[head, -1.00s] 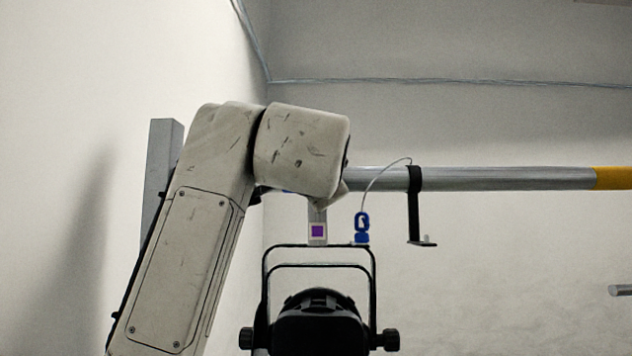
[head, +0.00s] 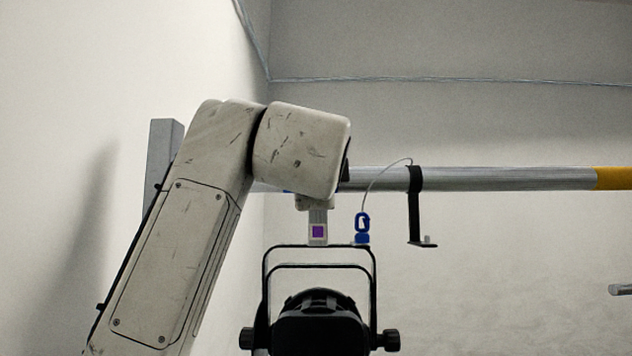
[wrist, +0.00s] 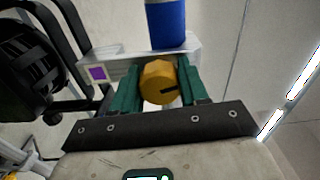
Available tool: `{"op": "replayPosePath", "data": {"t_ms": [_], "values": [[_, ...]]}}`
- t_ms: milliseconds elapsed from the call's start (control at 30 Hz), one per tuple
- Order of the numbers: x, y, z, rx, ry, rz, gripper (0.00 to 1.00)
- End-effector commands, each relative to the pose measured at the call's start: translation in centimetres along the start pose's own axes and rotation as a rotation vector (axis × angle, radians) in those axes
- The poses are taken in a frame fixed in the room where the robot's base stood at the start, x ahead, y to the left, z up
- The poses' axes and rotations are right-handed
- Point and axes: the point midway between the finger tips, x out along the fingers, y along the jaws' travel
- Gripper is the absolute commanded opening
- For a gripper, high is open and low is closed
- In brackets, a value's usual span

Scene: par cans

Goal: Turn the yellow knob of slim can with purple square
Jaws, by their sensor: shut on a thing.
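The slim can (head: 316,318) is black and hangs in its yoke below the metal pipe in the head view. A grey clamp with a purple square (head: 318,231) sits above the yoke. In the wrist view the purple square (wrist: 97,73) is at the left of the clamp. The yellow knob (wrist: 159,82) is round with a dark slot. My gripper (wrist: 157,84) has green fingers, one on each side of the knob, and is shut on it. In the head view my arm hides the knob and the gripper.
The metal pipe (head: 480,179) runs to the right and has a yellow band (head: 613,178). A blue clip (head: 362,228) on a thin wire and a black hook bracket (head: 415,205) are right of the clamp. A grey post (head: 160,160) stands at the left. In the wrist view, a blue cylinder (wrist: 166,24) rises behind the knob.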

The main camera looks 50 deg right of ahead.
Motion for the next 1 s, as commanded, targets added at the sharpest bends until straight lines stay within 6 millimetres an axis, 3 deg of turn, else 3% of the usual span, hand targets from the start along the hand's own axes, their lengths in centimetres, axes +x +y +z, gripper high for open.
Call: {"op": "replayPosePath", "data": {"t_ms": [300, 333, 600, 867, 1000], "values": [[0.0, 0.0, 0.0, 0.000, 0.000, 0.001, 0.13], [0.0, 0.0, 0.0, 0.000, 0.000, 0.001, 0.45], [0.0, 0.0, 0.0, 0.000, 0.000, 0.000, 0.69], [-0.2, 0.0, 0.0, 0.000, 0.000, -0.001, 0.69], [-1.5, 0.1, 0.1, 0.002, -0.001, -0.003, 0.69]]}}
